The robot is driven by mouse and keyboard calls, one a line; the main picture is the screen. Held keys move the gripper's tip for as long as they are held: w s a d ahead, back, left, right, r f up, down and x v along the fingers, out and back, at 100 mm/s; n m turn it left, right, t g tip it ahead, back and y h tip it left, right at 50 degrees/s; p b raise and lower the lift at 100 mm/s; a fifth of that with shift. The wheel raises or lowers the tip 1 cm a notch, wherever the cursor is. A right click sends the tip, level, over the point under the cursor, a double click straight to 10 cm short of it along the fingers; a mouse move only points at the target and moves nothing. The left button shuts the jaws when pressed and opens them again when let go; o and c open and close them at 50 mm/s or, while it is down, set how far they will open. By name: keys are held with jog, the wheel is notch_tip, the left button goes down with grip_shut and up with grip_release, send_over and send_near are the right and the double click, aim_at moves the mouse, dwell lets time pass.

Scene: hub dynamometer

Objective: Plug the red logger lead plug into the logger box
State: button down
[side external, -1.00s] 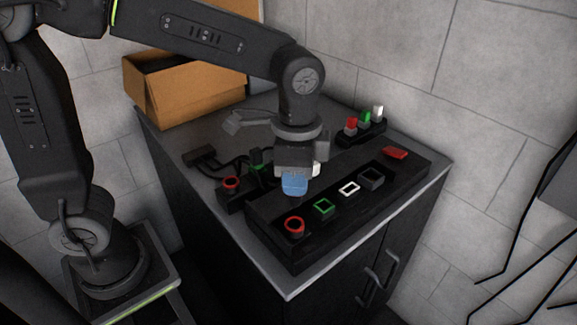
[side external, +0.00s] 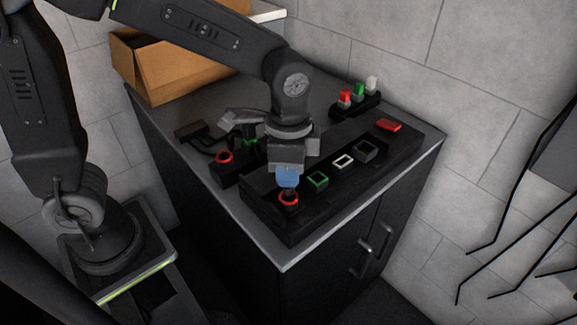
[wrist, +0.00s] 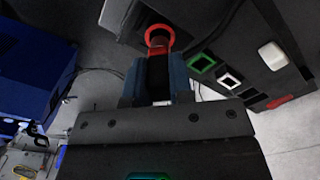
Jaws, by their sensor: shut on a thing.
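My gripper (side external: 287,182) has blue fingertips and is shut on a dark plug with a red end, the red logger lead plug (wrist: 157,72). It is directly above the red-ringed round socket (side external: 289,199) at the near end of a long black box (side external: 290,228), apparently the logger box. In the wrist view, the plug's red end lines up with the red ring (wrist: 159,36). It is close to or at the opening; I cannot tell how far in it is. The fingers hide part of the plug.
Green (side external: 317,180), white (side external: 342,161) and black (side external: 366,149) square sockets and a red piece (side external: 388,126) follow along the box. A small black unit with another red ring (side external: 224,157) is left. A rack of coloured plugs (side external: 356,104) and a cardboard box (side external: 165,75) stand behind.

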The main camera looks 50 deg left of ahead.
jog(key=shift+f, duration=0.2)
jog(key=shift+f, duration=0.35)
jog(key=shift+f, duration=0.6)
dwell(0.5)
jog(key=shift+f, duration=0.25)
jog(key=c, duration=0.9)
grip_release()
notch_tip(320, 180, up, 14)
